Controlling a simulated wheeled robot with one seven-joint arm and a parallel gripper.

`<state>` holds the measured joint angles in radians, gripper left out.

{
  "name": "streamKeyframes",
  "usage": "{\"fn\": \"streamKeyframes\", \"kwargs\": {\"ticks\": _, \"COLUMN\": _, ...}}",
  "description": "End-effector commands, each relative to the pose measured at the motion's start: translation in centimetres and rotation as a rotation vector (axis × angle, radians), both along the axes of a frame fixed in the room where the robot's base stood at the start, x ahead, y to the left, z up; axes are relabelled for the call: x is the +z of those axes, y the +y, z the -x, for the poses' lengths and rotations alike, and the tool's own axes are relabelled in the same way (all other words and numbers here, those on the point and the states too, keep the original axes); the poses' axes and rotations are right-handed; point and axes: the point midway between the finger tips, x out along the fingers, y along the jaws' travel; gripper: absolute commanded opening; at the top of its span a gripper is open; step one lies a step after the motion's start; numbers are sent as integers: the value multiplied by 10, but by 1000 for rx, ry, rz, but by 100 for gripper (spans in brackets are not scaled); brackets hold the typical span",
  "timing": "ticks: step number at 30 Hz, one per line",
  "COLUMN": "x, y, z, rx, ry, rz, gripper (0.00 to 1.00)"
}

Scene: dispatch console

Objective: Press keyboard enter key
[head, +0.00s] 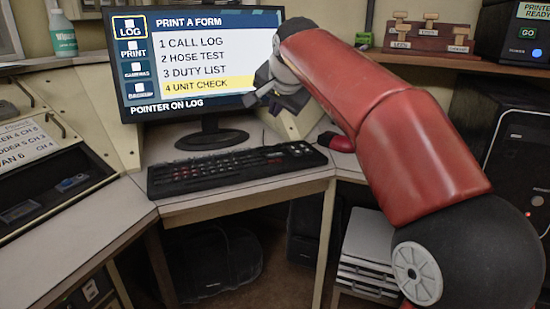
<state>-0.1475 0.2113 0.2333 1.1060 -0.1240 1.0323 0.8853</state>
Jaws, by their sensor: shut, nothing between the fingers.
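The enter key cannot be picked out at this size. My gripper (250,101) is shut and empty. In the picture it overlaps the lower right part of the screen, above the keyboard's right half and apart from the keys. The monitor (200,55) shows "PRINT A FORM" with "4 UNIT CHECK" highlighted in yellow, and "POINTER ON LOG" at the bottom.
A red mouse (341,142) sits right of the keyboard, partly behind my arm. A sloped panel with labels (30,141) stands at the left. A rack of stamps (430,38) and a printer (515,35) are at the back right. The desk (100,212) left of the keyboard is clear.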

Motion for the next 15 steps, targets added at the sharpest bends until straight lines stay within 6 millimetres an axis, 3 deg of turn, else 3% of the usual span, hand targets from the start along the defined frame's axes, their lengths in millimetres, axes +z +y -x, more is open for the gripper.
{"fn": "streamKeyframes", "kwargs": {"ticks": 15, "x": -70, "y": 0, "z": 0, "rx": 0, "ry": 1, "rz": 0, "gripper": 0}}
